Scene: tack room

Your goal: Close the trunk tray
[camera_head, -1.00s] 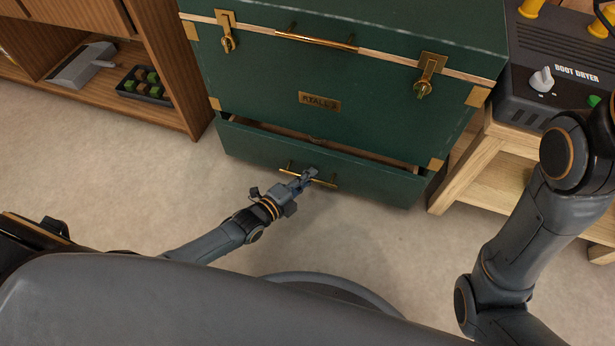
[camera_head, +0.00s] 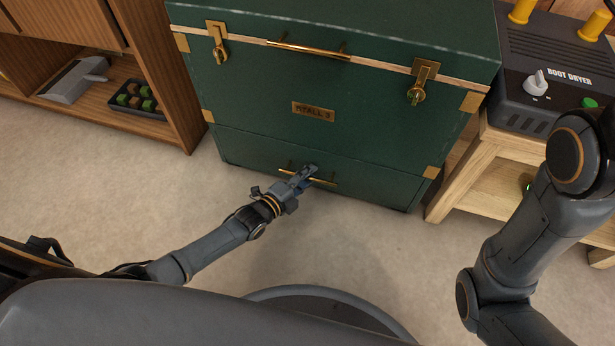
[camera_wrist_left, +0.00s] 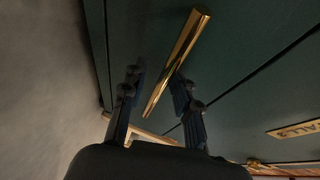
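The green trunk (camera_head: 340,90) stands ahead of me. Its bottom tray (camera_head: 240,150) shows in the head view with its front about flush with the trunk body, and only a thin seam shows above it. The tray's brass handle (camera_head: 326,182) is at my left gripper (camera_head: 306,174). In the left wrist view the brass handle (camera_wrist_left: 180,55) runs between the two fingers of the left gripper (camera_wrist_left: 158,82), which are apart with a gap around it. Touch between handle and fingers cannot be told. My right arm is at the right; its gripper is out of view.
A wooden stand (camera_head: 455,180) with a boot dryer (camera_head: 545,75) is close to the trunk's right side. A wooden shelf unit (camera_head: 165,75) stands at the left. The floor (camera_head: 90,180) in front is clear.

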